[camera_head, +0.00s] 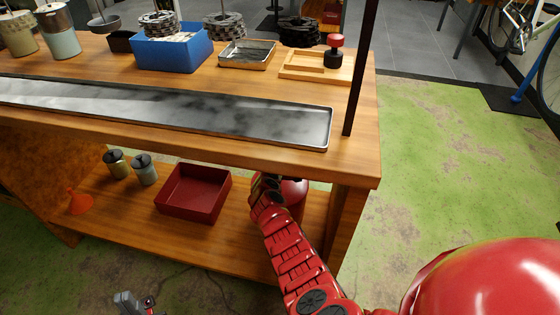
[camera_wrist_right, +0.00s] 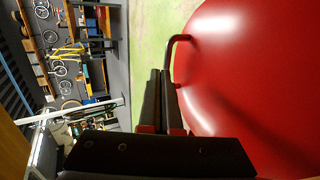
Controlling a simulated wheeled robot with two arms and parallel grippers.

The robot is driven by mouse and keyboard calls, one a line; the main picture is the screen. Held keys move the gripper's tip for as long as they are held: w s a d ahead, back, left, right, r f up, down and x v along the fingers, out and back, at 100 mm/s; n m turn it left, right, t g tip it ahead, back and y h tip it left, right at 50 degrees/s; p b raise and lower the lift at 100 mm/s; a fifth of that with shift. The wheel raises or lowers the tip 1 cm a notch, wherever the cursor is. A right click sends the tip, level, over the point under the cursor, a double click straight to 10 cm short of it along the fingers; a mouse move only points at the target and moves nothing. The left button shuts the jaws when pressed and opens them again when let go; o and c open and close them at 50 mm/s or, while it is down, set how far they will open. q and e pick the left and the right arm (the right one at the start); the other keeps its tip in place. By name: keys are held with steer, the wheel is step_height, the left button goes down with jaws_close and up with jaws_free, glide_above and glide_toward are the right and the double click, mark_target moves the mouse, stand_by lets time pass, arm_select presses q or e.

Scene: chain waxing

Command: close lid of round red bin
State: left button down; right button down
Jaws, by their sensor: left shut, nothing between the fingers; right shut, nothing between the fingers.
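The round red bin (camera_head: 294,190) stands at the right end of the lower shelf, partly hidden by my right arm and the bench top. In the right wrist view a large, smooth, rounded red surface of the bin (camera_wrist_right: 245,75) fills the right side, with a dark bent handle (camera_wrist_right: 172,58) at its edge. My right gripper (camera_wrist_right: 160,75) is shut and empty, its fingertips close beside the handle; I cannot tell if they touch. Whether the lid is open or closed is not clear. My left gripper (camera_head: 130,302) is shut and empty, low at the bottom edge, away from the bin.
The wooden bench top (camera_head: 230,148) overhangs the shelf, and a bench leg (camera_head: 347,225) stands right of the bin. Green floor (camera_head: 440,170) is clear at right.

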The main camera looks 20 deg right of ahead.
steer(key=p+v, duration=0.2)
steer(key=v, duration=1.3)
steer(key=shift+p, duration=0.4)
